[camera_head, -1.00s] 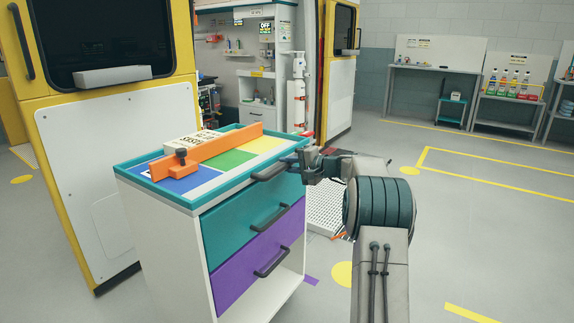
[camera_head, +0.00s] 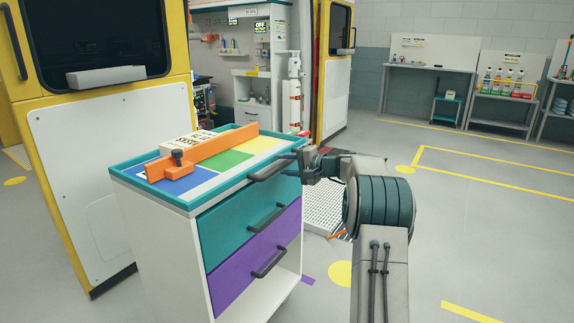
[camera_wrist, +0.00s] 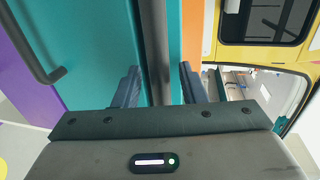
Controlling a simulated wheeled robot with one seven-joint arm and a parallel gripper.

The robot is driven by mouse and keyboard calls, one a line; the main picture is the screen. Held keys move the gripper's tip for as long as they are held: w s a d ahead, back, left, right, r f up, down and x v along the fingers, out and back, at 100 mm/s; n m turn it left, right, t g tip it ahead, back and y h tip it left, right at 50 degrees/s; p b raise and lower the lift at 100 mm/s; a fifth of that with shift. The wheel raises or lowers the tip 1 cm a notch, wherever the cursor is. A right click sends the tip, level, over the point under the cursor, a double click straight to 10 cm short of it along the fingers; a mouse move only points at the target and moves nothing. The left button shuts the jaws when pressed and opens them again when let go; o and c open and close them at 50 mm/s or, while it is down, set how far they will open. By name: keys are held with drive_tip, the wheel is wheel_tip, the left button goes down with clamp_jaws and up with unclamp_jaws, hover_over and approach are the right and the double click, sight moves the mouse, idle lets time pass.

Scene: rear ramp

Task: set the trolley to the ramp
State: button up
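The trolley is a white cabinet (camera_head: 162,245) with teal and purple drawers and a teal-rimmed top. It stands in front of the yellow vehicle door. Its dark top handle (camera_head: 268,171) sticks out on the right side. My gripper (camera_head: 306,163) is at the far end of that handle. In the wrist view, the handle bar (camera_wrist: 155,50) runs between the two fingers of my gripper (camera_wrist: 160,85). The fingers stand apart, with a narrow gap visible on the right of the bar, so it looks open around the handle. The ramp (camera_head: 324,205) is a perforated light plate, partly hidden behind trolley and arm.
An orange clamp rail (camera_head: 215,156) and a labelled box (camera_head: 187,142) rest on the trolley top. The yellow vehicle door (camera_head: 90,180) stands close behind. A purple floor mark (camera_head: 308,280) and a yellow spot (camera_head: 342,274) lie near the trolley. The floor at right is clear.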

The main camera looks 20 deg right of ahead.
drive_tip(key=p+v, duration=0.1)
drive_tip(key=v, duration=1.2)
drive_tip(key=shift+p, duration=0.4)
drive_tip(key=shift+s+d, duration=0.1)
drive_tip(key=s+a+r+n+g+h+p, duration=0.1)
drive_tip(key=s+a+r+n+g+p, duration=0.15)
drive_tip(key=s+a+r+p, duration=0.5)
drive_tip(key=s+a+r+n+g+h+p, duration=0.2)
drive_tip(key=s+a+g+p, duration=0.3)
drive_tip(key=a, duration=0.6)
drive_tip(key=s+a+r+n+g+h+p, duration=0.1)
drive_tip(key=s+a+r+n+h+p, duration=0.1)
drive_tip(key=s+p, duration=0.5)
drive_tip(key=s+a+r+n+g+h+p, duration=0.1)
drive_tip(key=s+r+h+p, duration=0.4)
drive_tip(key=s, duration=1.3)
drive_tip(key=shift+s+a+r+n+p, duration=0.25)
drive_tip(key=shift+a+n+p, duration=0.35)
drive_tip(key=shift+n+p, duration=0.65)
